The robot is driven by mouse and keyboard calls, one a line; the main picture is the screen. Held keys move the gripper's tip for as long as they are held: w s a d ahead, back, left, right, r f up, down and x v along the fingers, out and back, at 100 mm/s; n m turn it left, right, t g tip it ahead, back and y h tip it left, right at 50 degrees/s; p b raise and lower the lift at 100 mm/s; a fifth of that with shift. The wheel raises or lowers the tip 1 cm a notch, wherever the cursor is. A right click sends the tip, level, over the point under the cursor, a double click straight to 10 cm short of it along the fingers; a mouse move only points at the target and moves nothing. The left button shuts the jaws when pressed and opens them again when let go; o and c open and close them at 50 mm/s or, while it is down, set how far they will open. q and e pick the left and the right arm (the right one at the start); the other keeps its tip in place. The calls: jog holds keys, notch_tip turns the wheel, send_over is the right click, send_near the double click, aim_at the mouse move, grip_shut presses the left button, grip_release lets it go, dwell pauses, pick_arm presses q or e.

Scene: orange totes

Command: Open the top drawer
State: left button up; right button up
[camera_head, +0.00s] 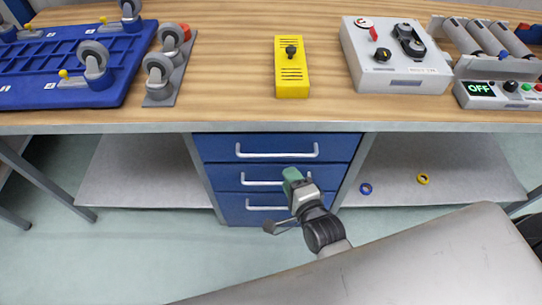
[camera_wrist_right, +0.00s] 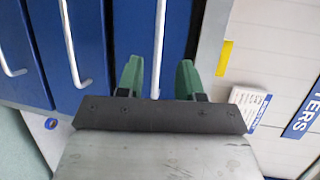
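The blue drawer unit under the workbench has three drawers with white bar handles, all of which look shut. The top drawer (camera_head: 215,147) has its handle (camera_head: 277,151) just below the bench edge. My right gripper (camera_head: 291,178) shows in front of the drawers, below the top handle in the head view. In the right wrist view its green fingers (camera_wrist_right: 158,72) are apart, with the top drawer's handle (camera_wrist_right: 160,30) seen in the gap between them. I cannot tell whether the fingertips reach around the bar. No contact is visible. My left gripper is not in view.
The wooden bench top (camera_head: 235,60) overhangs the drawers. On it are a blue caster board (camera_head: 50,85), a yellow block (camera_head: 291,80) and a grey control box (camera_head: 400,75). A blue ring (camera_head: 365,188) and a yellow ring (camera_head: 423,178) lie on the right lower shelf (camera_head: 460,165).

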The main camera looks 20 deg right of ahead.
aim_at(275, 154)
jog(key=x, duration=1)
jog(key=shift+w, duration=0.1)
grip_shut()
